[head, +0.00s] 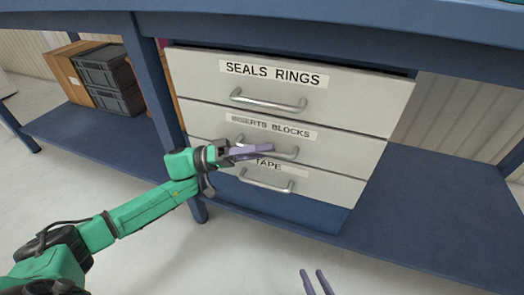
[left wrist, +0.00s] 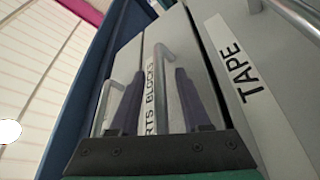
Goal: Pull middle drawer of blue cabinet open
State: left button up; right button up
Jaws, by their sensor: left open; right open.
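The drawer cabinet has three light grey fronts set in a blue frame. The middle drawer (head: 345,147), labelled INSERTS BLOCKS, looks flush with its neighbours. Its silver bar handle (head: 285,153) is partly covered by my left gripper (head: 264,150). In the left wrist view, the middle handle (left wrist: 165,55) lies between the open purple fingers of my left gripper (left wrist: 160,80); I cannot tell whether they touch it. My right gripper (head: 314,279) is open and empty at the bottom edge of the head view, well below the cabinet.
The SEALS RINGS drawer (head: 350,100) is above and the TAPE drawer (head: 325,187) below, each with a protruding handle. Dark crates (head: 105,80) and a cardboard box (head: 65,72) stand on the blue shelf (head: 85,140) at left. The floor in front is clear.

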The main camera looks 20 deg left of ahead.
pick_arm(q)
grip_shut()
dwell(1.3)
